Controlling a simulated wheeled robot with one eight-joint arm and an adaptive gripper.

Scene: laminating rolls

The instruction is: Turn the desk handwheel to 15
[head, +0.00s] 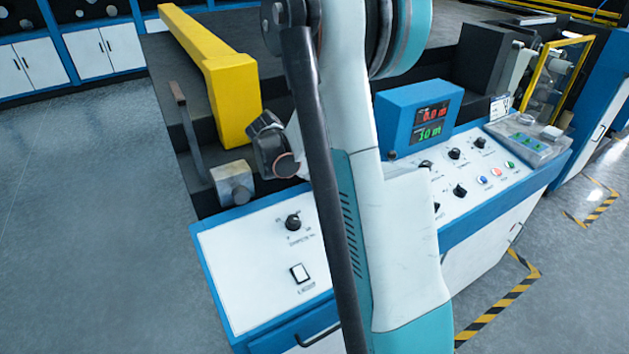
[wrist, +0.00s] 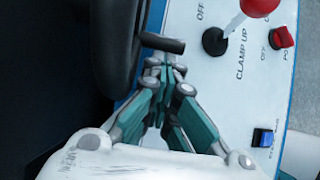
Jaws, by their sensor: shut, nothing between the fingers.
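In the wrist view, a dark, thick, curved part (wrist: 122,45) on the left looks like the rim of the handwheel; only a piece of it shows. A short dark peg (wrist: 162,42) sticks out beside it, possibly its handle. My gripper (wrist: 165,68) has its teal fingers together with nothing held. Its tips are just below the peg in the picture; I cannot tell whether they touch. No scale or number for the wheel is readable. In the head view my arm covers the middle, and I cannot make out the wheel or the gripper's fingers there.
The wrist view shows a red-knobbed lever (wrist: 258,6) marked CLAMP UP, a red switch (wrist: 283,38) and a blue switch (wrist: 262,138). Floor is clear at left.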

